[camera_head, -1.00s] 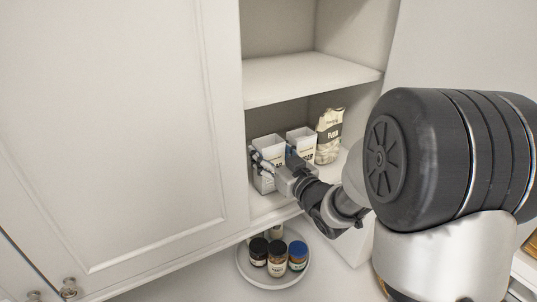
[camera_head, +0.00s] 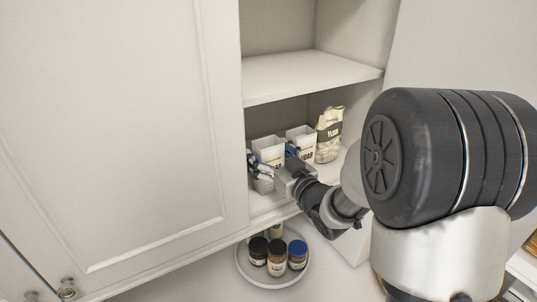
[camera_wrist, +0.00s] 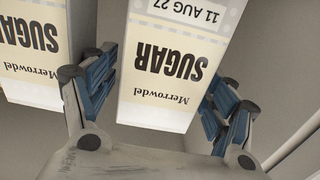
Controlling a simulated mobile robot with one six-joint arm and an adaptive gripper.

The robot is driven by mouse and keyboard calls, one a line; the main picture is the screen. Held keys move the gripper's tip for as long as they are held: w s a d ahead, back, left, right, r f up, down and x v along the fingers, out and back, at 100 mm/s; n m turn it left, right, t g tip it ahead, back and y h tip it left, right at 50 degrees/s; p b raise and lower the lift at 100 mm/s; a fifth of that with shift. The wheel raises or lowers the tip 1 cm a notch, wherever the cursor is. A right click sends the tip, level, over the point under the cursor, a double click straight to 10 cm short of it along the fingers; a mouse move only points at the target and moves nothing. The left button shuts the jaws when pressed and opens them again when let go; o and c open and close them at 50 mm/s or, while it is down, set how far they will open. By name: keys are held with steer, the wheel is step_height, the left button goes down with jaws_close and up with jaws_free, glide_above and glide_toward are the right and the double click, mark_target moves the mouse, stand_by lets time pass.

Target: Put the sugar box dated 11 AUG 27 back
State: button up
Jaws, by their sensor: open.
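The sugar box dated 11 AUG 27 (camera_wrist: 170,65) shows upside down in the wrist view, its label facing my camera. In the head view it is the left white box (camera_head: 268,147), upright on the lower cupboard shelf (camera_head: 265,205). My gripper (camera_wrist: 168,70) is open, with one blue-padded finger on each side of the box. A narrow gap shows on the left side in the wrist view; contact on the right cannot be told. In the head view my gripper (camera_head: 274,167) is in front of the box and hides its lower front.
A second sugar box (camera_wrist: 35,50) stands close beside it, on the right in the head view (camera_head: 301,135); its date is not readable. A flour bag (camera_head: 329,135) stands further right. The upper shelf (camera_head: 310,75) is bare. A round tray (camera_head: 273,281) with several jars sits below.

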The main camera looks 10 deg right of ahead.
steer(key=shift+r+p, duration=0.3)
steer(key=shift+p, duration=0.05)
steer(key=s+d+f+m+g+h+b, duration=0.2)
steer(key=s+d+g+h+b, duration=0.15)
steer(key=s, duration=0.55)
steer(key=s+d+f+m+g+h+b, duration=0.2)
steer(key=s+d+h, duration=0.3)
steer(key=s, duration=0.5)
steer(key=s+a+f+g+y, duration=0.1)
steer(key=s+a+f+g, duration=0.1)
steer(key=s, duration=0.6)
steer(key=s+a+f+g+y, duration=0.2)
steer(key=s+a+g, duration=0.3)
steer(key=s, duration=0.4)
steer(key=shift+s+a+f, duration=0.15)
steer(key=shift+a+f, duration=0.05)
steer(key=shift+a, duration=0.55)
